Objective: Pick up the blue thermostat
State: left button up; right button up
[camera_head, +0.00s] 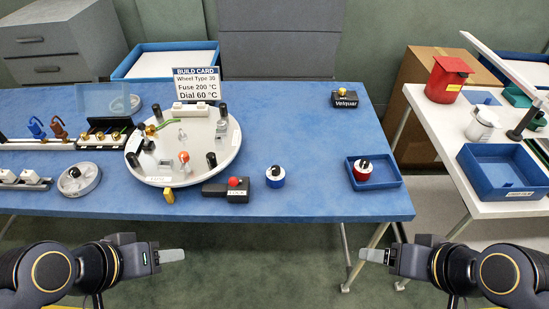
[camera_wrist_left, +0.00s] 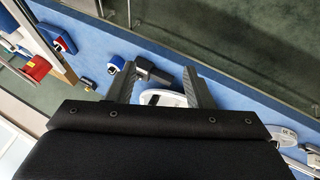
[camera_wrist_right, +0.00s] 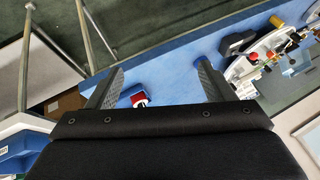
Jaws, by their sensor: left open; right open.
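The blue thermostat (camera_head: 275,178) sits on the blue table near its front edge, with a blue body, white ring and black knob. It also shows in the left wrist view (camera_wrist_left: 116,63) and, small, in the right wrist view (camera_wrist_right: 196,59). My left gripper (camera_head: 172,255) is open and empty, in front of the table edge, to the left of the thermostat. My right gripper (camera_head: 374,256) is open and empty, in front of the table edge, to the right of it.
A black box with a red button (camera_head: 238,184) stands close left of the thermostat. A round white plate (camera_head: 225,160) with parts is behind left. A red thermostat (camera_head: 362,171) sits in a blue tray (camera_head: 391,180) to the right. Clear table lies between thermostat and tray.

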aim_at(273, 182)
jog(key=i+l, duration=0.15)
jog(key=l, duration=0.35)
jog(key=i+l+u, duration=0.15)
jog(key=l, duration=0.9)
jog(key=u, duration=2.1)
jog(key=l, duration=0.1)
